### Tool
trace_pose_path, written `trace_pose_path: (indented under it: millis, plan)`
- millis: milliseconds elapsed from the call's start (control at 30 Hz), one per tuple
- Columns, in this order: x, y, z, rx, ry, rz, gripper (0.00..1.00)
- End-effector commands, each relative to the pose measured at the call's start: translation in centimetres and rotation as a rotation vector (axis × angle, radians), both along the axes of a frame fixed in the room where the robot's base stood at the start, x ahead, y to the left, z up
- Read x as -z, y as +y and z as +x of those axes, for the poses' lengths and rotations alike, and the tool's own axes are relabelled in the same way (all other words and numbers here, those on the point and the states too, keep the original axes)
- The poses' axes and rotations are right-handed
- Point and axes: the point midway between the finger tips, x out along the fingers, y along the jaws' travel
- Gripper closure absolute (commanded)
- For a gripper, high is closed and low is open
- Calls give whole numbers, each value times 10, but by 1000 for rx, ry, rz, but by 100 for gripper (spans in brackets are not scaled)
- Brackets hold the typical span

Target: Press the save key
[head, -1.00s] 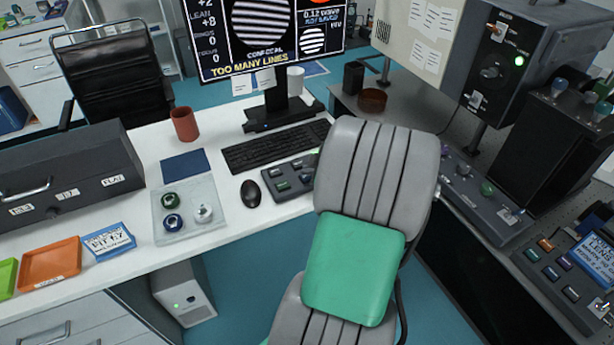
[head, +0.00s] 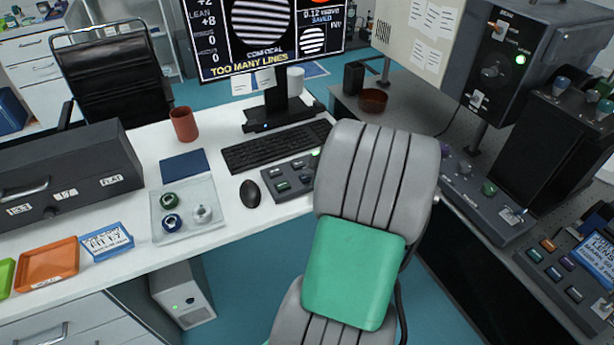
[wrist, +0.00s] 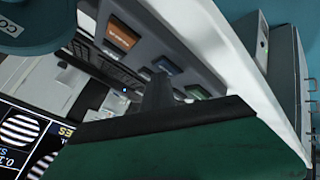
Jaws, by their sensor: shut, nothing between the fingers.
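My gripper (wrist: 158,92) shows in the wrist view as a dark grey shape, shut and empty, close to a row of keys. The row has an orange key (wrist: 120,34), a blue key (wrist: 167,65) and a green key (wrist: 198,92); their labels are too small to read. I cannot tell whether the fingertips touch a key. In the head view my arm hides the gripper. A grey keypad (head: 272,195) lies on the white desk, its right part behind my arm. The monitor (head: 225,70) reads "SAVED" at upper right and "TOO MANY LINES" below.
A keyboard (head: 275,147), mouse (head: 250,193) and red mug (head: 184,124) stand on the desk. A glass tray (head: 160,225) and an orange tray (head: 48,265) lie further left. A second keypad (head: 540,277) with coloured keys sits on the right bench.

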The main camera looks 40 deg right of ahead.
Motion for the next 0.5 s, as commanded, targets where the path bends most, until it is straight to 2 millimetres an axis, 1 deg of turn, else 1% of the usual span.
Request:
trace_pose_path:
  millis: [133, 400, 500]
  plan:
    - [-1, 0, 0, 1, 1, 1, 100]
    - [-15, 0, 0, 0, 2, 1, 100]
    - [-16, 0, -1, 0, 2, 1, 100]
